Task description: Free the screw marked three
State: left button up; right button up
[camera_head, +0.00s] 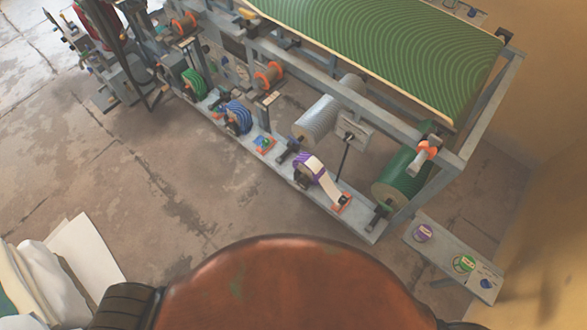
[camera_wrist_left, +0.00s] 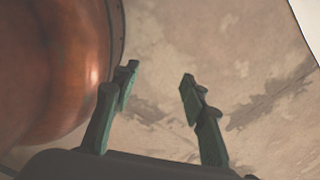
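The plate press (camera_head: 335,218) stands across the upper part of the head view, with a green patterned bed (camera_head: 400,45) on top. Along its near rail are a purple-and-white wheel (camera_head: 308,167), a blue wheel (camera_head: 238,117) and a green wheel (camera_head: 194,83). Small orange-edged plates (camera_head: 341,203) sit on the rail. I cannot make out any number, so I cannot tell which part is the screw marked three. My left gripper (camera_wrist_left: 158,82) shows in the left wrist view, open and empty, with bare floor beyond it. My right gripper is not in view.
A low grey shelf (camera_head: 452,258) with purple, green and blue round pieces juts out at the lower right. White sheets (camera_head: 88,252) lie at the lower left. A grey stand (camera_head: 125,85) is at the upper left. The floor before the press is clear.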

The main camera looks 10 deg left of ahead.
aim_at(295, 185)
jog(key=z, duration=3.5)
jog(key=k, duration=2.2)
jog(key=u, duration=1.75)
